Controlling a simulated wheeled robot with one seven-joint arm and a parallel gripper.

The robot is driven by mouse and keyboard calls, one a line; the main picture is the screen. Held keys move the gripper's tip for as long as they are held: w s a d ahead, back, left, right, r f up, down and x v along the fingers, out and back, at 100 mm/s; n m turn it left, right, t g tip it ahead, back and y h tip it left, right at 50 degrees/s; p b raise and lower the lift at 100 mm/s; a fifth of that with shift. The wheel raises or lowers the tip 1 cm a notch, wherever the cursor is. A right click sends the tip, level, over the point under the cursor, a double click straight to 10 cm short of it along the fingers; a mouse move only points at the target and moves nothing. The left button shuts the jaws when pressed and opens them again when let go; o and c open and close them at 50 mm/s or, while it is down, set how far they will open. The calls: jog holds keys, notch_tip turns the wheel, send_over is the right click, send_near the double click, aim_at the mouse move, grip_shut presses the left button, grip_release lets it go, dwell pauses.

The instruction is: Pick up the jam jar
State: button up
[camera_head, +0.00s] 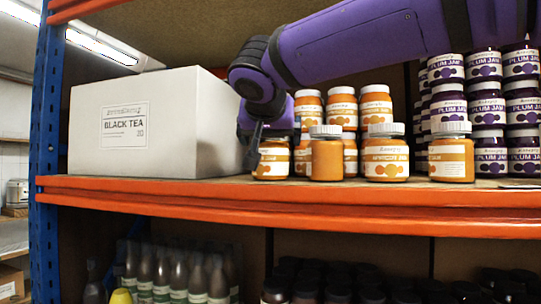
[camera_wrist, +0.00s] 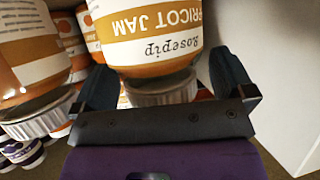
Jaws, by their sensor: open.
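A row of apricot jam jars with orange contents and pale lids stands on the upper shelf. The leftmost front jam jar (camera_head: 272,162) is beside the tea box. In the wrist view this jar (camera_wrist: 150,45) appears upside down, its ribbed lid toward my gripper. My gripper (camera_wrist: 165,85) is open, one dark finger on each side of the jar, with no clear grip on it. In the head view my gripper (camera_head: 262,138) is at the jar's top, partly hidden by my arm.
Other apricot jars (camera_head: 327,158) stand close to the right, one nearly beside my finger in the wrist view (camera_wrist: 30,50). A white Black Tea box (camera_head: 150,125) is at left. Plum jam stacks (camera_head: 487,112) are at right. The orange shelf edge (camera_head: 290,200) runs in front.

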jog(key=c, duration=1.4)
notch_tip(320, 180, up, 18)
jog(key=shift+r, duration=0.1)
notch_tip(320, 180, down, 18)
jog(key=shift+r, duration=0.1)
jog(key=shift+d+r+n+y, duration=0.1)
jog(key=shift+n+y, duration=0.6)
jog(key=shift+y, duration=0.2)
jog(key=shift+n+y, duration=0.5)
jog(key=shift+n, duration=0.1)
